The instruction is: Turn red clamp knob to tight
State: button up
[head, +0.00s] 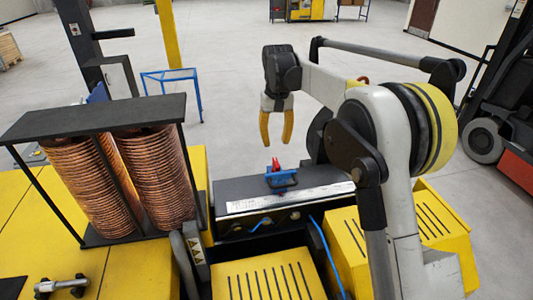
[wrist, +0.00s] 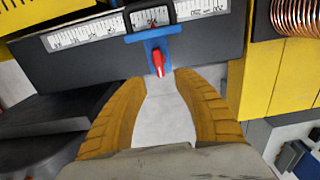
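The red clamp knob (head: 276,164) stands on a blue clamp block (head: 282,180) on the dark bench with a ruler scale. My gripper (head: 276,143) is above the knob, pointing down, with its yellow fingers apart and nothing between them. In the wrist view the red knob (wrist: 158,62) sits on the blue clamp (wrist: 152,42), just beyond the tips of my open gripper (wrist: 160,75). The knob lies roughly along the line between the fingers, and they do not appear to touch it.
The white ruler scale (head: 290,198) runs along the bench front. Copper coils (head: 150,185) stand in a dark rack (head: 95,118) to the left. Yellow slotted covers (head: 262,280) are in front. A blue tube (head: 325,250) bends down near the bench's right side.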

aim_at(276, 162)
notch_tip(276, 162, down, 11)
jog(key=shift+s+d+r, duration=0.1)
jog(key=shift+d+r, duration=0.05)
jog(key=shift+r, duration=0.05)
jog(key=shift+c, duration=0.4)
grip_shut()
